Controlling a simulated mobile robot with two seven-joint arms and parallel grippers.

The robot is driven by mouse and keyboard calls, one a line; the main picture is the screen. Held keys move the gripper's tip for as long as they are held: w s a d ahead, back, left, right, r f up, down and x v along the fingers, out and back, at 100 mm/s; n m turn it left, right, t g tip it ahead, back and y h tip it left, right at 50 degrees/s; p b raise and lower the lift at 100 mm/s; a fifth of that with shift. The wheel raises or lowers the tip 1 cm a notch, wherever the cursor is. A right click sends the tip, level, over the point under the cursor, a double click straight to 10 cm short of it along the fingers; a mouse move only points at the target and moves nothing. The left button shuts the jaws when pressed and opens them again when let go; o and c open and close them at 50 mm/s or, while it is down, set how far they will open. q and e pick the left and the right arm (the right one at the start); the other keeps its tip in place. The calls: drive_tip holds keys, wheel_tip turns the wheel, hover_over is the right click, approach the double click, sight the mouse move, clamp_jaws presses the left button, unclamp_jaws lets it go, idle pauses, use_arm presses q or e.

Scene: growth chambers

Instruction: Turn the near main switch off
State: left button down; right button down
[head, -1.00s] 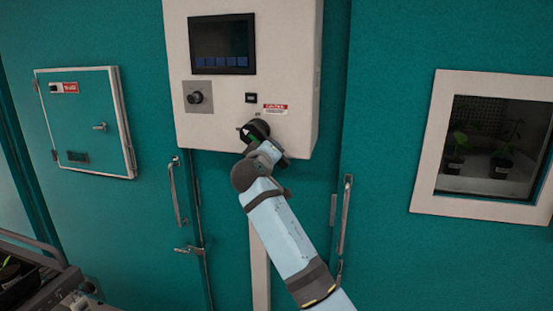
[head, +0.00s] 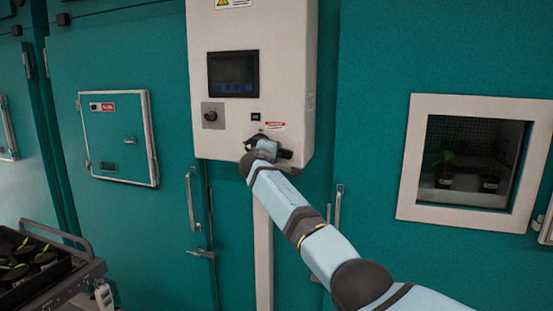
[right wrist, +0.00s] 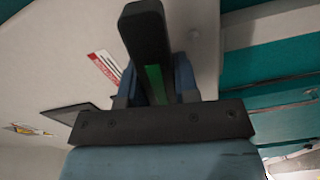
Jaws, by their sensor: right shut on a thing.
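The main switch (head: 257,138) is a dark rotary handle low on the front of a white control box (head: 225,135). In the right wrist view its handle (right wrist: 148,35) is a thick black bar with a green stripe, running between my fingers. My right gripper (head: 265,147) is at the switch, and in the right wrist view my right gripper (right wrist: 158,78) is shut on the handle. My gripper and wrist cover much of the switch in the head view, so its exact angle is hard to tell. My left gripper is not in view.
The box carries a dark screen (head: 233,73), a round knob (head: 210,116) and a red-and-white label (head: 275,126). Teal chamber walls surround it, with a small hatch (head: 118,140) left and a window (head: 408,150) right. A cart (head: 75,275) with seedlings stands lower left.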

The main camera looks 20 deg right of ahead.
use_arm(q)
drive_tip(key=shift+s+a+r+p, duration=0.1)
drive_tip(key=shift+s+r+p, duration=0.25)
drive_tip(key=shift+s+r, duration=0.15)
use_arm(e)
drive_tip(key=shift+r+n, duration=0.65)
drive_tip(key=shift+n, duration=0.25)
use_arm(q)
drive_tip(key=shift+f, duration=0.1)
use_arm(e)
drive_tip(key=shift+d, duration=0.1)
drive_tip(key=c, duration=0.9)
unclamp_jaws()
drive_tip(key=shift+o, duration=0.2)
drive_tip(key=shift+f, duration=0.1)
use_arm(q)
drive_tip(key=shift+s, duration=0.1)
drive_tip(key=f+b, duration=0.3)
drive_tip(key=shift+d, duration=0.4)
use_arm(e)
drive_tip(key=v, duration=1.3)
drive_tip(key=shift+s+a, duration=0.3)
